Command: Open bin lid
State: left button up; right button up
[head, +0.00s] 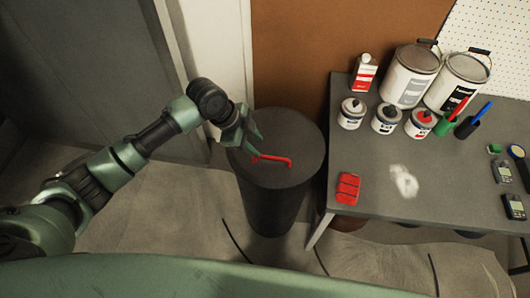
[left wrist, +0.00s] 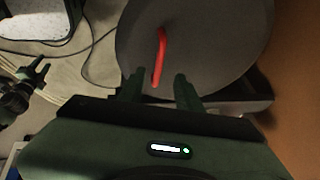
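The dark round bin (head: 275,200) stands on the floor beside the workbench, with its flat lid (head: 300,135) on top. A red bar handle (head: 272,160) is on the lid. My left gripper (head: 253,148) is at the lid, close to the left end of the handle. In the left wrist view the two fingers of my left gripper (left wrist: 159,84) are apart, and the red handle (left wrist: 160,55) reaches down between them with gaps on both sides. The lid (left wrist: 205,40) fills the area beyond the fingers. My right gripper is not clearly seen in the head view.
A grey workbench (head: 400,210) stands right of the bin. It holds paint cans (head: 409,75), small bottles, a red block (head: 347,187) and handheld devices. A brown panel and a pale door frame are behind the bin. Cables lie on the floor.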

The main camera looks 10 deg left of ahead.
aim_at(268, 157)
pick_arm(q)
jog(key=x, duration=0.7)
jog(key=shift+d+f, duration=0.1)
jog(key=shift+f, duration=0.05)
jog(key=shift+c, duration=0.2)
grip_shut()
jog(key=shift+p, duration=0.3)
dwell(0.7)
